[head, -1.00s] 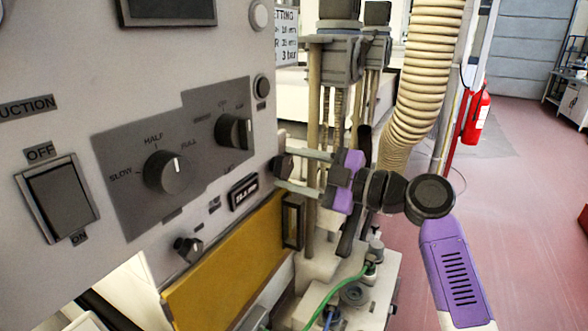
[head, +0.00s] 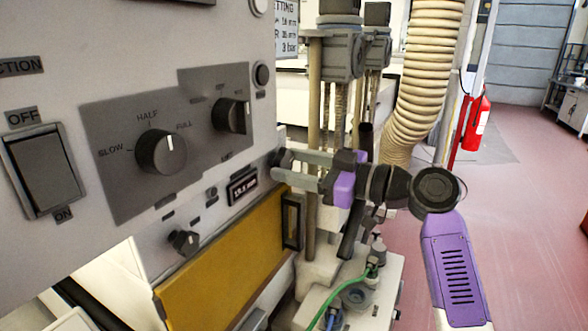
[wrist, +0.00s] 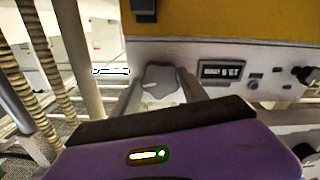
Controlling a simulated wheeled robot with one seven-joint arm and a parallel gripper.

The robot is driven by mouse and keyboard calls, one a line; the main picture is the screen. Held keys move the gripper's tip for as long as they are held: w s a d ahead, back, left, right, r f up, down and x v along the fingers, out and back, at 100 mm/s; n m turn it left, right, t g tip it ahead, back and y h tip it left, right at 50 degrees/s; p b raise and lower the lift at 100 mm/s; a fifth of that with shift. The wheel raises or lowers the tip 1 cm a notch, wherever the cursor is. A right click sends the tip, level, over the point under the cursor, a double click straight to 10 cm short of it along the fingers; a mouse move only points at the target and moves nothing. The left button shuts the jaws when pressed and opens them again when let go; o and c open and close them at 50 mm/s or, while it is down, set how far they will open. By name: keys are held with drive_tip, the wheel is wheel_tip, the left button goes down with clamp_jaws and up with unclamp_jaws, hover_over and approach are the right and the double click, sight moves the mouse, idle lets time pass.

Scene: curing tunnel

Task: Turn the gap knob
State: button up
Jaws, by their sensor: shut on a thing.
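The gap knob (head: 277,161) is a small dark knob at the right edge of the grey machine panel, to the right of a small display (head: 243,188). In the wrist view the grey knob (wrist: 158,78) sits between the two pale fingers, beside the display (wrist: 222,72). My gripper (head: 285,164) reaches it from the right and is shut on it. The fingers cover part of the knob in the head view. The display digits are too small to read surely.
The panel also carries a large speed dial (head: 162,152), another knob (head: 231,116), an OFF/ON rocker switch (head: 44,171) and a small lower knob (head: 184,242). A yellow panel (head: 222,262) lies below. Vertical posts (head: 313,130) and a ribbed hose (head: 415,80) stand close by the arm.

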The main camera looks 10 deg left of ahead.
drive_tip(key=m, duration=0.3)
drive_tip(key=shift+m+p, duration=0.35)
drive_tip(key=shift+m, duration=0.05)
drive_tip(key=m+p, duration=0.1)
drive_tip(key=m, duration=0.2)
drive_tip(key=shift+m, duration=0.3)
drive_tip(key=m+p, duration=0.4)
drive_tip(key=m, duration=0.2)
drive_tip(key=shift+r, duration=0.15)
drive_tip(key=m+p, duration=0.3)
drive_tip(key=m, duration=0.1)
drive_tip(key=m+p, duration=0.3)
drive_tip(key=shift+m+p, duration=0.3)
drive_tip(key=m+p, duration=0.3)
drive_tip(key=m, duration=0.1)
drive_tip(key=shift+m+p, duration=0.8)
drive_tip(key=shift+f, duration=0.2)
